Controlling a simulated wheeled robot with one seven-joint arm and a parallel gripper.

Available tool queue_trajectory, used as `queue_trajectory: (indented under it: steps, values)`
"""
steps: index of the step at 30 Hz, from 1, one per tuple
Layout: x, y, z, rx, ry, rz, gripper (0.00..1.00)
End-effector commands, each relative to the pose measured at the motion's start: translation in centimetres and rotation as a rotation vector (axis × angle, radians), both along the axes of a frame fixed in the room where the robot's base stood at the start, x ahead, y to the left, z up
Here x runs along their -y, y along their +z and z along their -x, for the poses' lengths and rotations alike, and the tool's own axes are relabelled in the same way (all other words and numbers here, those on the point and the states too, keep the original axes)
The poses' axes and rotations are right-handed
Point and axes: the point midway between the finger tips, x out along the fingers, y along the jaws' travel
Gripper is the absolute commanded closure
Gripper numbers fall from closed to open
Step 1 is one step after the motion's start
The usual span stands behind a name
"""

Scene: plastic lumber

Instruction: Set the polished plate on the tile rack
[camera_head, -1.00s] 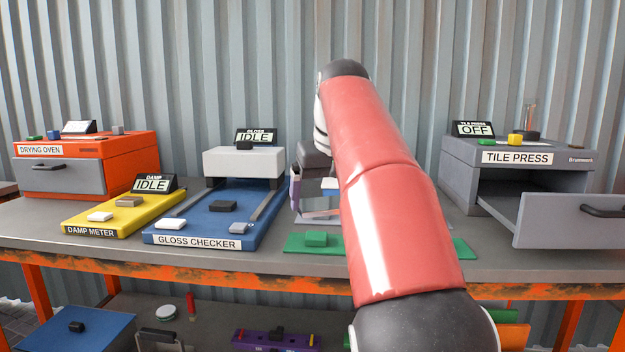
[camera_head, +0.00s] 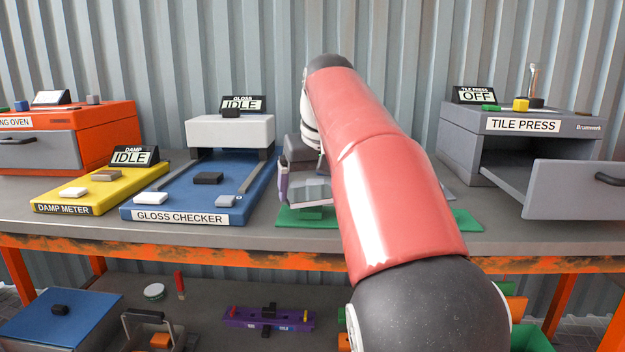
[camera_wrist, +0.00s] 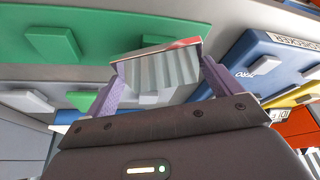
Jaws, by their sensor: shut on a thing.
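The polished plate (camera_wrist: 158,68) is a shiny, mirror-like rectangle with a reddish edge, held between the purple fingers of my gripper (camera_wrist: 160,78) in the wrist view. In the head view the plate (camera_head: 309,188) shows as a pale reflective face beside my gripper (camera_head: 297,182), above the green base on the bench. The red arm link hides part of this area. No thing is labelled as the tile rack; a green base (camera_head: 460,219) with a green block lies under my gripper, and I cannot tell whether it is the rack.
A blue gloss checker (camera_head: 205,197) and yellow damp meter (camera_head: 100,190) lie to the left, with an orange drying oven (camera_head: 110,123) behind. A grey tile press (camera_head: 480,125) with its drawer (camera_head: 575,190) out stands right. The lower shelf holds a purple piece (camera_head: 270,317) and a blue box (camera_head: 60,318).

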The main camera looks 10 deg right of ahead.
Motion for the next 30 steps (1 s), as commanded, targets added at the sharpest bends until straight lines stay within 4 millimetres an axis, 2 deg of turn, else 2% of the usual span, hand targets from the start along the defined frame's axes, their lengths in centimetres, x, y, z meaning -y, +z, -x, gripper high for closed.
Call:
queue_trajectory:
  steps: [3,17,30]
  values:
    - [-0.01,-0.66,0.0,0.002,0.0,0.0,0.43]
    - [0.01,-0.68,0.0,0.002,0.0,0.0,0.43]
    - [0.03,-1.49,0.01,0.002,0.0,0.0,0.43]
